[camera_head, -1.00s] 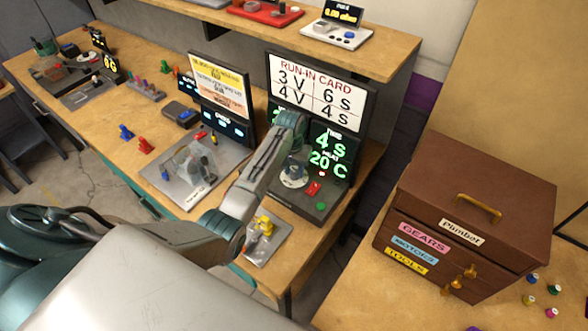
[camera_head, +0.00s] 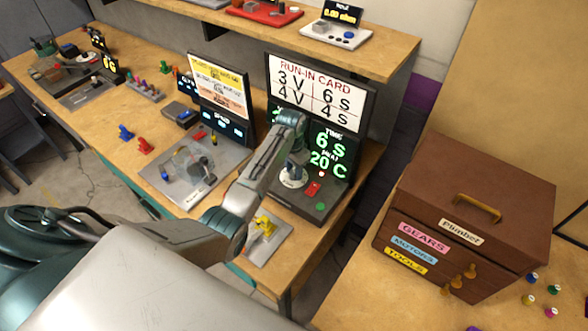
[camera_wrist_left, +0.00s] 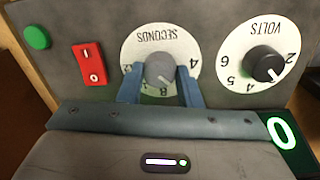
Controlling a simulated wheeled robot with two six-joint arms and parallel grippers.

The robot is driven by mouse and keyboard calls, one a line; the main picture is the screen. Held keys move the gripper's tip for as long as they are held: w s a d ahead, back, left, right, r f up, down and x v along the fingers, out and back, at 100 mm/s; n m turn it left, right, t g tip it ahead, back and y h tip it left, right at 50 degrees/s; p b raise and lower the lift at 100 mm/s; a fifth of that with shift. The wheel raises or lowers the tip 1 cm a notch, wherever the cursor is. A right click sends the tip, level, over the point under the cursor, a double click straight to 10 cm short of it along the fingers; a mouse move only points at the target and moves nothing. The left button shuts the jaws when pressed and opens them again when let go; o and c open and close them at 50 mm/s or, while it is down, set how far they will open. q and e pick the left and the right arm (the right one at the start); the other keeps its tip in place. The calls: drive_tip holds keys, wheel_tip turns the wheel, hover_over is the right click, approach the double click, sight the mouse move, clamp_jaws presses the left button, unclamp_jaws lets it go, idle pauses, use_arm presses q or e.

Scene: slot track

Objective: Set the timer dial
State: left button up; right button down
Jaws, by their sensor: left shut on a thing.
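The seconds dial (camera_wrist_left: 160,68) has a grey knob on a white printed disc, upside down in the left wrist view. The white disc also shows in the head view (camera_head: 292,178). My left gripper (camera_wrist_left: 160,84) is shut on the knob, one blue finger on each side. The fingers hide part of the scale. The volts dial (camera_wrist_left: 265,66), with a black knob, sits beside it. In the head view the time display (camera_head: 328,143) reads 6 S. The run-in card (camera_head: 318,92) reads 3 V 6 S and 4 V 4 S. My right gripper is out of view.
A red switch (camera_wrist_left: 90,64) and a green button (camera_wrist_left: 37,37) sit on the panel beside the seconds dial. A yellow part (camera_head: 264,226) on a grey plate lies under my left arm. A brown drawer box (camera_head: 470,215) stands at the right.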

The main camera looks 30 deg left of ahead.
sight(293, 170)
use_arm(q)
drive_tip(key=shift+w+r, duration=0.1)
drive_tip(key=o, duration=1)
drive_tip(key=shift+c, duration=0.2)
wheel_tip(293, 170, up, 11)
drive_tip(key=b, duration=0.2)
drive_tip(key=shift+a+b, duration=0.3)
drive_tip(key=shift+b, duration=0.1)
drive_tip(key=shift+f, duration=0.2)
